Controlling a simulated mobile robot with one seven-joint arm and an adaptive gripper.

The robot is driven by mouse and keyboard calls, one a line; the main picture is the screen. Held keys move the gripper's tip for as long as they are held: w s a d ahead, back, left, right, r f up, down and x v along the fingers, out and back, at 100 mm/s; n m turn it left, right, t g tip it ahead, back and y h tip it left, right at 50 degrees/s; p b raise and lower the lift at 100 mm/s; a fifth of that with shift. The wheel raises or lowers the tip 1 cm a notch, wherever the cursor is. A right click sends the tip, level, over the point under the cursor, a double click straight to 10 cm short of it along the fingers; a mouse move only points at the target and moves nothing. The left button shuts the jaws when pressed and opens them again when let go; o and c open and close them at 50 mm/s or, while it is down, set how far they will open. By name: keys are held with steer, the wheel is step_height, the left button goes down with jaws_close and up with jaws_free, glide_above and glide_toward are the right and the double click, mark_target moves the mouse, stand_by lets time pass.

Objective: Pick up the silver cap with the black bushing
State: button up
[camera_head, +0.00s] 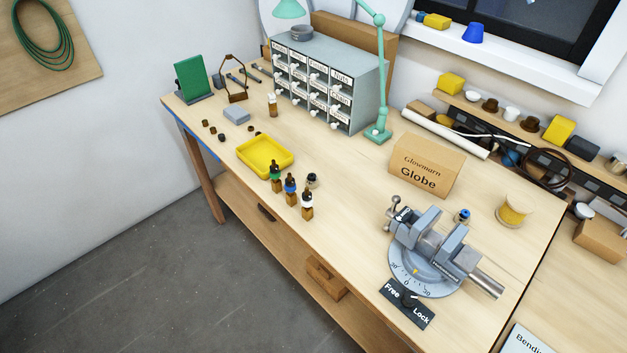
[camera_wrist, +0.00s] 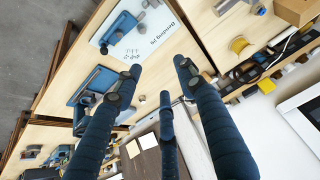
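A small silver cap with a black top (camera_head: 312,180), which looks like the one with the black bushing, stands upright on the bench just behind the dropper bottles. Another small silver piece with blue on it (camera_head: 462,216) stands behind the vise. My gripper (camera_wrist: 158,76) shows only in the wrist view. Its dark blue fingers are spread apart with nothing between them. They are over the bench area with the bending jig sheet, away from the black-topped cap, which I cannot make out in the wrist view.
Amber dropper bottles (camera_head: 290,191) stand close in front of the cap, and a yellow tray (camera_head: 265,156) lies to its left. A Globe box (camera_head: 425,167) and a vise (camera_head: 435,245) stand to the right. The drawer cabinet (camera_head: 325,85) and green lamp (camera_head: 380,80) are behind.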

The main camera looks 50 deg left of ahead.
steer(key=o, duration=0.4)
steer(key=shift+c, duration=0.2)
steer(key=shift+r, duration=0.1)
